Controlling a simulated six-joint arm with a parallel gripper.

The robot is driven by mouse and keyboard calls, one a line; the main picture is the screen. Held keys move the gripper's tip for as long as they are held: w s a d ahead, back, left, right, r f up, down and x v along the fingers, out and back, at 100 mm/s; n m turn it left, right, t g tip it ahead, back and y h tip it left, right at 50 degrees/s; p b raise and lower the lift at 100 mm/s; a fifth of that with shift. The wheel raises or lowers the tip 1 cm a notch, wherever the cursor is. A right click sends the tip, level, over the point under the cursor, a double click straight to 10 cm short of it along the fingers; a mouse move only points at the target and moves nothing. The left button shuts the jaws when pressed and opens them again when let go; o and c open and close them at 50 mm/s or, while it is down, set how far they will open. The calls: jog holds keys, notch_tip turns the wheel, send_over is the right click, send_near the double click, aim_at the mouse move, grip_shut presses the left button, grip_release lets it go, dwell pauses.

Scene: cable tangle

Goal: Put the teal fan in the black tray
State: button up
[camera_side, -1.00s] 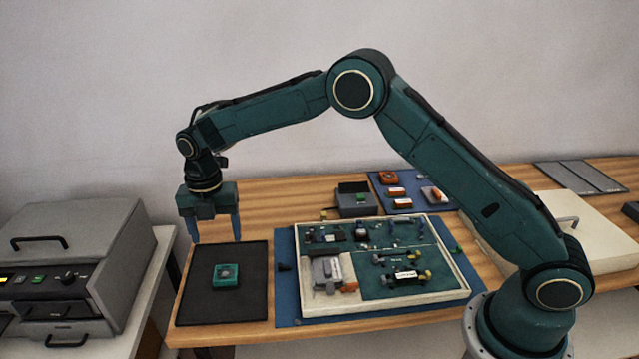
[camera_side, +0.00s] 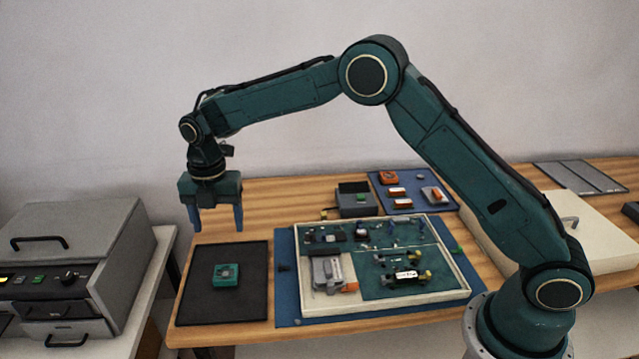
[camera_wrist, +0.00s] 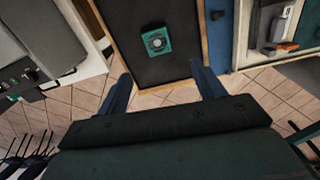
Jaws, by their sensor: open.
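The teal fan (camera_side: 226,275) is a small square block with a grey round centre. It lies flat in the black tray (camera_side: 247,304), near the tray's middle. In the wrist view the fan (camera_wrist: 157,42) rests on the dark tray floor (camera_wrist: 150,74), beyond the fingertips. My gripper (camera_side: 216,222) is open and empty, in the air above the back edge of the tray, apart from the fan. Its two blue fingers are spread wide in the wrist view (camera_wrist: 158,84).
A white parts box (camera_side: 380,308) with several components stands on a blue mat right of the tray. A grey bin (camera_side: 353,199) and a blue mat with orange parts (camera_side: 410,190) are behind it. A grey machine (camera_side: 75,262) stands at left on a separate white table.

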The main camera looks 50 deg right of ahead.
jog(key=s+d+r+m+t, duration=0.1)
jog(key=s+d+r+m, duration=0.45)
jog(key=s+r, duration=0.3)
jog(key=s+d+r+m+t, duration=0.2)
jog(key=s+d+r+m, duration=0.2)
jog(key=s+r+m, duration=0.4)
jog(key=s+d+m+t, duration=0.1)
jog(key=s+d+m, duration=0.2)
jog(key=s+m, duration=0.3)
jog(key=s+d+m+t, duration=0.1)
jog(key=s+d+m, duration=0.2)
jog(key=s, duration=1.2)
jog(key=m, duration=0.3)
jog(key=shift+m, duration=0.35)
